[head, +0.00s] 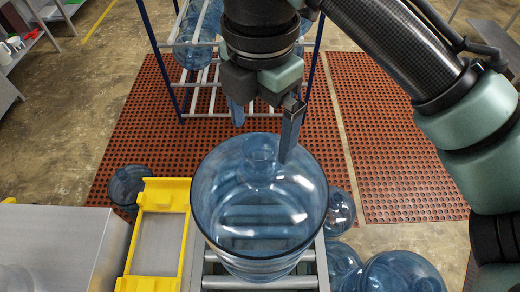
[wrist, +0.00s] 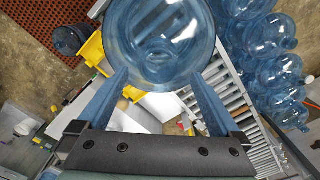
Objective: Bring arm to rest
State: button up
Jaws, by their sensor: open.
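My gripper (head: 262,130) is open, its two blue fingers apart and pointing down above a large blue jug. The jug (head: 258,215) stands on the roller conveyor (head: 262,283) in the head view. In the wrist view the jug (wrist: 160,40) shows at the top, beyond the spread fingertips of my gripper (wrist: 158,85). The right finger overlaps the jug's far edge in the head view; I cannot tell whether it touches. Nothing is held between the fingers.
A blue-post rack (head: 157,60) with jugs (head: 193,50) stands behind. A yellow frame (head: 142,240) and a metal cabinet (head: 60,245) are at left. Several loose jugs (head: 400,275) lie at right. Red mats (head: 375,130) cover the floor beyond.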

jog(key=shift+r, duration=1.75)
